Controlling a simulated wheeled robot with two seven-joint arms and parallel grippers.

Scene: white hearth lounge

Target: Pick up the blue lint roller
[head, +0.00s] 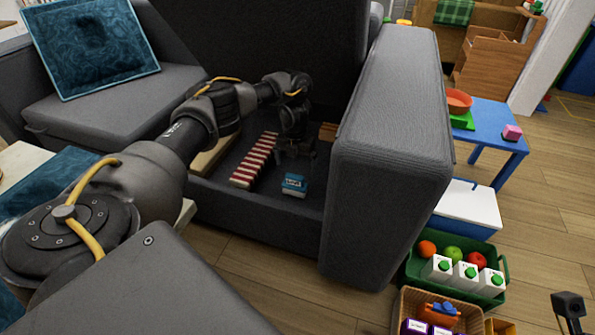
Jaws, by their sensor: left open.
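A small blue object with pale lettering (293,184) lies on the grey sofa seat, near the inner side of the right armrest. It is the only thing there that fits the blue lint roller, but it is too small to make out a handle. My left gripper (294,150) hangs just above and behind it, pointing down, dark against the dark sofa. Its jaws are open, with nothing seen between them. The blue object looks apart from the fingers. My right gripper's fingers are not in the picture.
A red-and-white striped row (255,160) lies left of the blue object on the seat. The thick grey armrest (395,150) rises to the right. A green crate (410,268) with fruit and cartons stands on the floor beyond it. A teal cushion (90,45) leans at the upper left.

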